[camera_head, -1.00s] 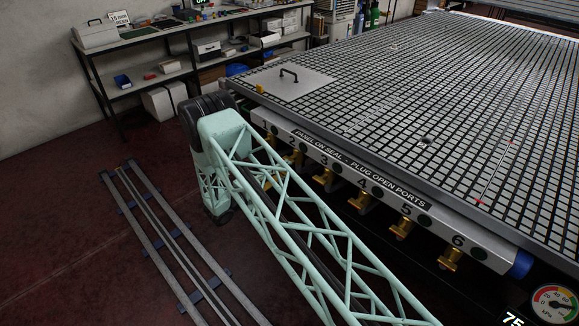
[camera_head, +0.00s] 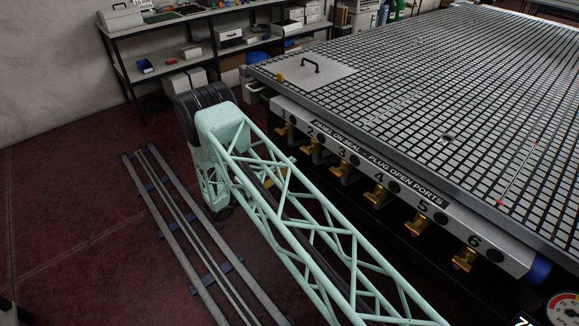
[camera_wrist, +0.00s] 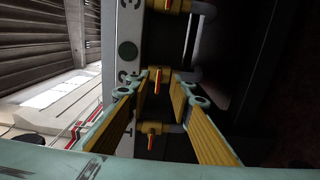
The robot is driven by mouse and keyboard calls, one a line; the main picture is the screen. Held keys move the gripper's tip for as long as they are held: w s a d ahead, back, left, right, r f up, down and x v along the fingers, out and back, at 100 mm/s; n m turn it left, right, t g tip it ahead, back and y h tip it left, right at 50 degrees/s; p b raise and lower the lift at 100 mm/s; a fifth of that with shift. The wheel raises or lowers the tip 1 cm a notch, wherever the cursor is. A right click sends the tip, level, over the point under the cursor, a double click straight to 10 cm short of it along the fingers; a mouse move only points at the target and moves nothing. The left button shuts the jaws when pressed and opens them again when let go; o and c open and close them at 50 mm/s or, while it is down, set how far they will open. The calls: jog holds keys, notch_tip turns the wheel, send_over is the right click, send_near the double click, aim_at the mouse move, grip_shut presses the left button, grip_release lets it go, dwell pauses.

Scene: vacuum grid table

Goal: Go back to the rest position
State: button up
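My gripper (camera_wrist: 158,84) shows in the wrist view with its two yellow-padded fingers spread apart. It is open and nothing is clamped between the pads. A brass valve (camera_wrist: 158,74) on the table's side panel shows beyond the fingertips; I cannot tell how far off it is. Another brass valve (camera_wrist: 152,128) appears lower between the fingers. In the head view my mint lattice arm runs from the middle to the bottom edge, and the gripper is outside that view. The vacuum grid table (camera_head: 420,95) stands to the right of the arm.
A row of brass valves (camera_head: 376,192) projects from the table's numbered front panel (camera_head: 350,160). Floor rails (camera_head: 190,225) lie left of the arm. A shelf bench (camera_head: 175,75) stands at the back.

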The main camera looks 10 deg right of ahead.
jog(key=shift+r, duration=0.15)
